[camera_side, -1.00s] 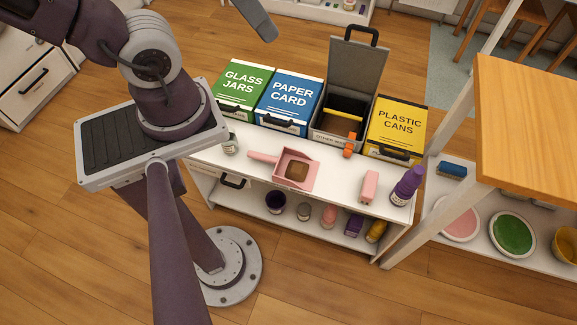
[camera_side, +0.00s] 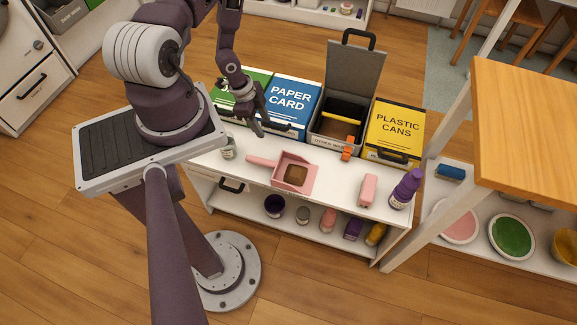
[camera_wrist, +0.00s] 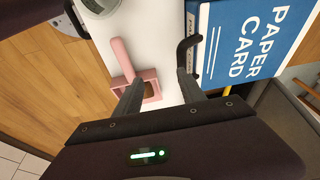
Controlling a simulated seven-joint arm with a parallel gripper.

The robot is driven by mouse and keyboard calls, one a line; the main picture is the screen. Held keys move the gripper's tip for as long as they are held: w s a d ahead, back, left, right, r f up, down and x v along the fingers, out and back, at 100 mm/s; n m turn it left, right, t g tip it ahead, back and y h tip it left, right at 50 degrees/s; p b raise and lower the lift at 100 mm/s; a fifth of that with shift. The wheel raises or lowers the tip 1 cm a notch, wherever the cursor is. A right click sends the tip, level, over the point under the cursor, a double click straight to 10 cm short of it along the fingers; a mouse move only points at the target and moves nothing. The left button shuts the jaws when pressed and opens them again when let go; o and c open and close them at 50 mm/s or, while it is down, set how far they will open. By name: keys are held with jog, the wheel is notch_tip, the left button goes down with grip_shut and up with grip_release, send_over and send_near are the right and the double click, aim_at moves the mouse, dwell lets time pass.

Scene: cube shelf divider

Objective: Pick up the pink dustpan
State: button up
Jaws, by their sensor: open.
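The pink dustpan (camera_side: 308,177) lies on the white shelf top with its handle pointing left. A brown block (camera_side: 296,174) sits in its pan. My gripper (camera_side: 272,133) is open and empty, above the back edge of the shelf top, in front of the blue box and behind the dustpan. In the wrist view the dustpan (camera_wrist: 121,57) shows beyond my gripper (camera_wrist: 158,85); its pan is partly hidden by the left finger. My fingers appear apart from the dustpan.
Behind stand a green box (camera_side: 258,76), a blue PAPER CARD box (camera_side: 293,100), an open-lidded grey box (camera_side: 355,68) and a yellow PLASTIC CANS box (camera_side: 397,125). A jar (camera_side: 229,147), a pink block (camera_side: 368,188) and a purple bottle (camera_side: 406,187) share the shelf top.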

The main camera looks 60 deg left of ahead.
jog(key=h, duration=0.2)
send_over(265, 161)
jog(key=s+a, duration=0.1)
jog(key=a, duration=0.1)
jog(key=shift+t, duration=0.3)
jog(key=f, duration=0.5)
jog(key=shift+s+d, duration=0.2)
jog(key=shift+d, duration=0.05)
jog(key=x, duration=0.6)
jog(key=shift+a+f, duration=0.1)
jog(key=shift+f, duration=0.15)
grip_shut()
